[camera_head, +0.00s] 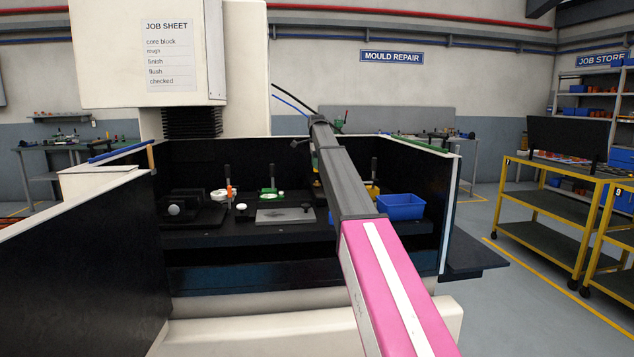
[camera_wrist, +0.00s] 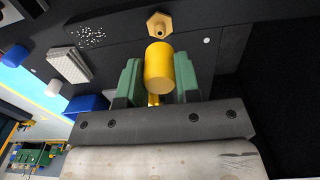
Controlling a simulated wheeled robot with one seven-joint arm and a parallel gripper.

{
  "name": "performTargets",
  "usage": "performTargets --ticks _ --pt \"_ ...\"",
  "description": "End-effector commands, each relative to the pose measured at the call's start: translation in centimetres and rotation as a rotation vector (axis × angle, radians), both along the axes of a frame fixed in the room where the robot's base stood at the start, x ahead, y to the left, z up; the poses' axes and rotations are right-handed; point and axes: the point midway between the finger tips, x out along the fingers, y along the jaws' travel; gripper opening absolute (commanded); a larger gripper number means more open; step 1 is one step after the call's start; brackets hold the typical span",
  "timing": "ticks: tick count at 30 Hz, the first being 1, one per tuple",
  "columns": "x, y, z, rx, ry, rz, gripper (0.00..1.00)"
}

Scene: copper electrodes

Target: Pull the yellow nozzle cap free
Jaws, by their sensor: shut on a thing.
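The yellow nozzle cap (camera_wrist: 159,68) is a smooth cylinder in the wrist view. My gripper (camera_wrist: 158,78) is shut on it, with one green finger on each side. A brass-yellow hex fitting (camera_wrist: 159,24) sits on the dark surface just beyond the cap's end. A narrow dark gap seems to show between cap and fitting, but I cannot tell the true distance. In the head view my arm hides the gripper and the cap; a small yellow part (camera_head: 372,190) shows just right of the arm.
A blue bin (camera_head: 402,207) stands right of my arm on the dark bed. A grey plate (camera_head: 285,216), a green-ringed fixture (camera_head: 269,192) and a white-topped fixture (camera_head: 221,195) stand to the left. Black walls (camera_head: 445,200) enclose the bed. A yellow trolley (camera_head: 545,210) is at far right.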

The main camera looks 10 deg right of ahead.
Motion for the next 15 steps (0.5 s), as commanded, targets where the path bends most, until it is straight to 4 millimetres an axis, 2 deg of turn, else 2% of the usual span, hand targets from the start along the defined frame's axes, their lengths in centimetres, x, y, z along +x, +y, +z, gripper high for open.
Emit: performTargets --ticks 15 --pt "0.0 0.0 3.1 0.000 0.000 0.000 0.06"
